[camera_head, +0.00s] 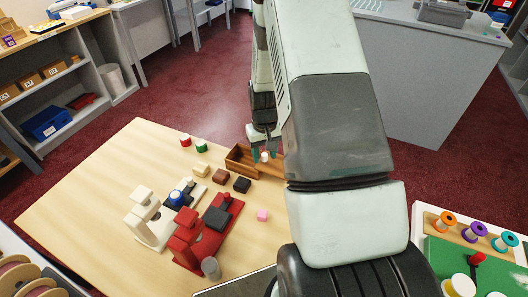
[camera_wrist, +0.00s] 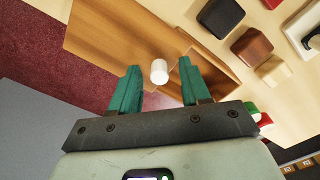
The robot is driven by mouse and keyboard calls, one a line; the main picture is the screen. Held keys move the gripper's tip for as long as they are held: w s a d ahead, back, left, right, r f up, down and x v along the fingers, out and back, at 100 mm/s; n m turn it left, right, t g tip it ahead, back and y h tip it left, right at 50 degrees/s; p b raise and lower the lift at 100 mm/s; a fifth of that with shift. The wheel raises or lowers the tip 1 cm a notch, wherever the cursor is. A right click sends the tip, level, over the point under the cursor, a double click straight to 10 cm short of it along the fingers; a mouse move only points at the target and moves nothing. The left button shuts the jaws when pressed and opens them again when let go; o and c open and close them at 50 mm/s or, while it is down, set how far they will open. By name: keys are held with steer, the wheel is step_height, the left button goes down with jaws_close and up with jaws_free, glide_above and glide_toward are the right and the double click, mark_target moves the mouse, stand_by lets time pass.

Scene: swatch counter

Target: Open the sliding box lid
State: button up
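The wooden sliding box (camera_head: 238,160) stands near the table's far edge, with part of its inside open to view. Its lid (camera_wrist: 120,35) is a flat brown board, partly slid off the box; in the head view my arm hides much of it. A white knob (camera_wrist: 159,72) stands up from the lid and also shows in the head view (camera_head: 264,157). My gripper (camera_wrist: 158,70) has teal fingers, spread open on either side of the knob. Gaps show between the knob and both fingers. The box's open part (camera_wrist: 215,72) shows beside the right finger.
Dark, brown and tan blocks (camera_head: 220,176) lie close to the box. Red (camera_head: 185,141) and green (camera_head: 201,146) capped pieces are to its left. A red stand (camera_head: 190,243) and a cream stand (camera_head: 150,220) are nearer. Bare table (camera_head: 95,180) lies left.

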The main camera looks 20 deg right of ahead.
step_height(320, 180, up, 11)
stand_by(0.7)
steer(key=shift+f, duration=0.1)
steer(key=s+a+r+t, duration=0.1)
steer(key=s+a+r, duration=0.2)
steer(key=s+r, duration=0.35)
steer(key=s+a+r+t, duration=0.2)
steer(key=s+r, duration=0.1)
steer(key=r, duration=0.7)
steer(key=s+a+r+t, duration=0.1)
steer(key=s+a+r, duration=0.2)
steer(key=s+r, duration=0.35)
steer(key=s+a+r+t, duration=0.1)
steer(key=s+r, duration=0.3)
steer(key=s, duration=0.4)
steer(key=shift+s+a+t, duration=0.2)
steer(key=shift+s+t, duration=0.1)
steer(key=shift+s, duration=0.1)
